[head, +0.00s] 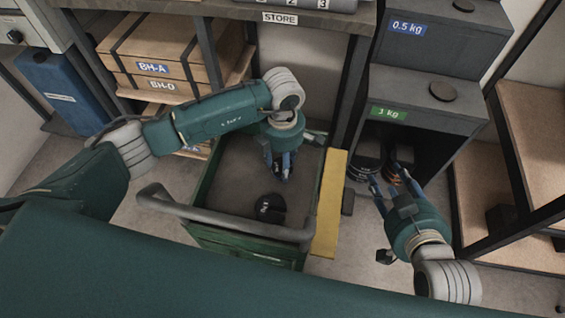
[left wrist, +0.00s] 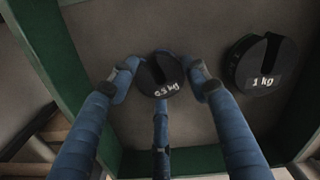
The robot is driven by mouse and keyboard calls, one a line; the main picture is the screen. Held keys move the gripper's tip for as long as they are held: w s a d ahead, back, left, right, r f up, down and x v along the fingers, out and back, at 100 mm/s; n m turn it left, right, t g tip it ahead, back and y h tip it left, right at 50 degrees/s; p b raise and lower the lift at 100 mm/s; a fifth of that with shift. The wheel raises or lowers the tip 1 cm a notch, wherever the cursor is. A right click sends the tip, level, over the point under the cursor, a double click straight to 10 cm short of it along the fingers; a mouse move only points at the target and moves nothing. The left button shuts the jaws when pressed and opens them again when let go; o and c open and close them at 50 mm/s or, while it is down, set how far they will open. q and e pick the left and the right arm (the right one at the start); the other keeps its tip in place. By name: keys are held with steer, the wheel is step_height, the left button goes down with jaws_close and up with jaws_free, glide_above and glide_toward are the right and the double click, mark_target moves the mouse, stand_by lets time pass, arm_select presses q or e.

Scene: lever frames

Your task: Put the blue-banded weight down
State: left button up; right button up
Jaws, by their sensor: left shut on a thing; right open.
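My left gripper (head: 278,178) points down into the green cart (head: 203,190). Its fingers are shut around a small dark slotted weight (left wrist: 160,80) marked 0.5 kg, with a little blue at its edge, in the left wrist view. In the head view the fingers hide this weight. I cannot tell whether it touches the cart's grey floor (head: 232,180). A larger dark weight (head: 270,208) marked 1 kg lies on that floor; it also shows right of the gripper in the left wrist view (left wrist: 262,62). My right gripper (head: 386,180) is open at the dark rack's lower opening.
A yellow strip (head: 329,205) runs beside the cart. The cart's handle (head: 220,212) is on the near side. Wooden boxes (head: 155,50) stand at the back left.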

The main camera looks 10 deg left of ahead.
steer(key=shift+w+a+r, duration=0.1)
steer(key=shift+w+r, duration=0.1)
steer(key=shift+r, duration=0.1)
arm_select(q)
steer(key=o, duration=1.6)
arm_select(e)
steer(key=shift+r+t, duration=0.1)
steer(key=shift+t, duration=0.2)
arm_select(q)
step_height(320, 180, up, 12)
steer(key=p, duration=0.2)
steer(key=shift+p, duration=0.4)
arm_select(e)
steer(key=s+d+f+g+h, duration=0.1)
steer(key=s+d+f+g, duration=0.1)
steer(key=s+f+g, duration=0.2)
steer(key=s+d+f+g, duration=0.3)
steer(key=s+f+g, duration=0.1)
steer(key=s, duration=0.6)
steer(key=shift+f+h, duration=0.4)
steer(key=shift+f, duration=0.4)
steer(key=shift+s, duration=0.1)
